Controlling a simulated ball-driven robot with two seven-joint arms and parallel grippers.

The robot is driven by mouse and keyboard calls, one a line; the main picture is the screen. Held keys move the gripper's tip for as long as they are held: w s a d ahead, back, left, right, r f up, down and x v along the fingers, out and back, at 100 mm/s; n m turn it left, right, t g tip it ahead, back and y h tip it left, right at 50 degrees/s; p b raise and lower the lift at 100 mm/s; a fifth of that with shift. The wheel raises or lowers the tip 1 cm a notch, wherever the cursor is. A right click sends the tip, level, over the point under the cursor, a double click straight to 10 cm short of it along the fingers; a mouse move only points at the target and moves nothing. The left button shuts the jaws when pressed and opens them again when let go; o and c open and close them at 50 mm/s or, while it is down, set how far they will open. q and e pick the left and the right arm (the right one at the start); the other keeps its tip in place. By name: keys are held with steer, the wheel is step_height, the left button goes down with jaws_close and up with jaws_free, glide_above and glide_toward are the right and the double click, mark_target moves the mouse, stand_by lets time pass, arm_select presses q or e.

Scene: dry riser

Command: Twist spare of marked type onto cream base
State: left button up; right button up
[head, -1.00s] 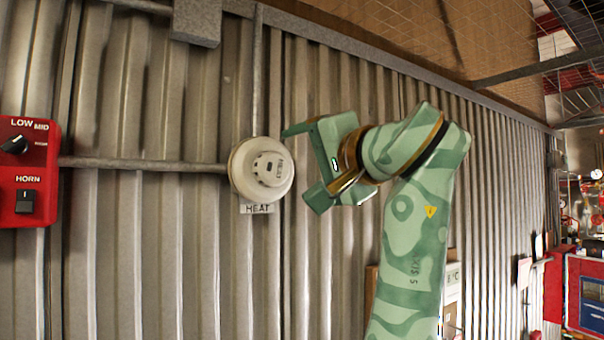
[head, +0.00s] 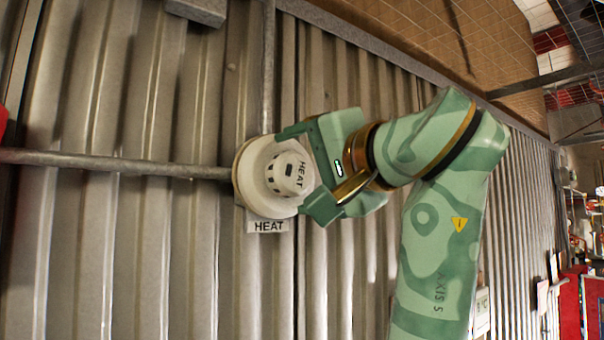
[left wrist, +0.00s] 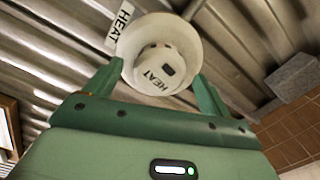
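A white heat detector head (head: 290,174), marked HEAT, sits on a round cream base (head: 246,180) on the corrugated wall. A HEAT label (head: 268,227) is just below the base. My left gripper (head: 308,170) is open at the detector, with one finger above and one below the head's near side. In the left wrist view the head (left wrist: 158,70) lies between the fingertips, with the cream base (left wrist: 193,38) behind it. Contact between fingers and head cannot be made out. No separate spare is in view. My right gripper is not in view.
A grey conduit (head: 110,163) runs left from the base, and another (head: 268,65) runs up from it. A grey box (head: 200,10) is at the top. The ribbed wall (head: 140,260) below the conduit is clear. Red equipment stands far right.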

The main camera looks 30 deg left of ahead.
arm_select(q)
steer(key=c, duration=1.1)
steer(key=shift+c, duration=0.2)
steer(key=m, duration=0.2)
steer(key=shift+m, duration=0.4)
steer(key=o, duration=1)
steer(key=shift+o, duration=0.6)
steer(key=shift+w+a, duration=0.1)
steer(key=shift+a, duration=0.15)
